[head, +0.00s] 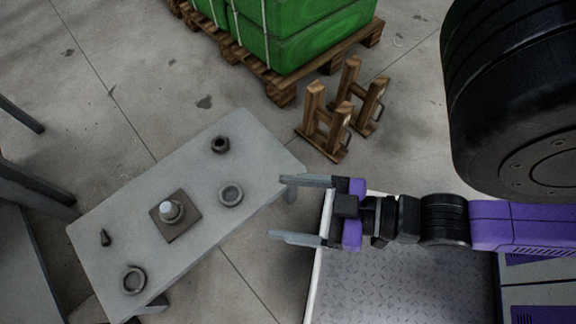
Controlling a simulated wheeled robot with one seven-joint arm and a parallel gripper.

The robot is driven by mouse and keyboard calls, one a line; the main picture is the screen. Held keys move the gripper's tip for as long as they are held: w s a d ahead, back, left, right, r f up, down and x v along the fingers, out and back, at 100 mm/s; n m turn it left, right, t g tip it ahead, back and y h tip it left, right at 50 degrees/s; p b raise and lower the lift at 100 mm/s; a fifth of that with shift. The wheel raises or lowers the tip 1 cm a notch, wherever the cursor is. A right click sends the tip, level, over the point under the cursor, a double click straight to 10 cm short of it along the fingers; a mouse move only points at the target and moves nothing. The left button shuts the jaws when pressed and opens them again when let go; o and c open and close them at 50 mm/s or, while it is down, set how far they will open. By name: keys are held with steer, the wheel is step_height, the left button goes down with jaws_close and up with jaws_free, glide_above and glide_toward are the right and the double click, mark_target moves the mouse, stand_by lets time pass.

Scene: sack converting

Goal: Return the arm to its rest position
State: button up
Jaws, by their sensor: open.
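My gripper (285,209) is at the lower middle of the head view, at the end of my purple and black arm, which reaches in from the right. Its two grey fingers point left and stand wide apart, with nothing between them. The upper finger overlaps the right corner of a grey table (145,205) in the picture; I cannot tell its height above it.
The table holds a square brown plate (182,228) with a light-topped round part (171,210), a dark nut (220,145), rings (231,195) (134,280) and a small dark cone (105,238). Wooden stands (333,120) and a pallet (283,88) with green sacks (290,30) are behind.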

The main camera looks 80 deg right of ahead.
steer(key=shift+r, duration=0.1)
step_height(320, 180, up, 28)
steer(key=p, duration=2.8)
